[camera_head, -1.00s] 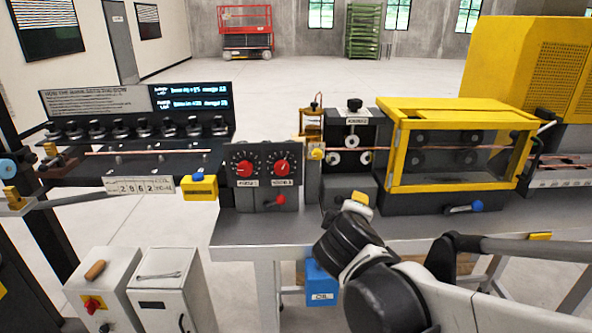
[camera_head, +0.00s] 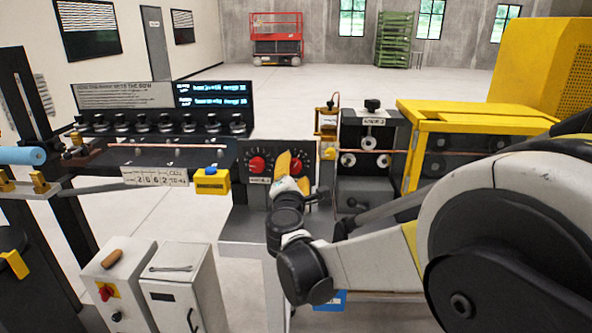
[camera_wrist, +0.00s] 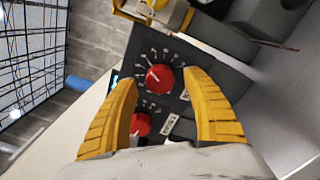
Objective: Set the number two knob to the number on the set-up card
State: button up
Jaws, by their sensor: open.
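A dark control panel (camera_head: 247,151) on the bench carries two red knobs with white dial marks. The left knob (camera_head: 257,165) is clear of my gripper; it is the lower knob (camera_wrist: 140,123) in the wrist view.
A board with text and lit displays (camera_head: 212,94) stands behind a row of black knobs at left. A yellow box (camera_head: 211,181) sits left of the panel. A roller unit (camera_head: 371,137) and yellow guard frame (camera_head: 420,125) stand to the right. Grey cabinets (camera_head: 118,285) stand below.

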jog(key=shift+w+d, duration=0.1)
jog(key=shift+w, duration=1.3)
jog(key=c, duration=1.2)
jog(key=shift+o, duration=0.2)
jog(key=m, duration=0.5)
jog(key=shift+m+p, duration=0.3)
jog(key=m, duration=0.4)
jog(key=shift+m, duration=0.4)
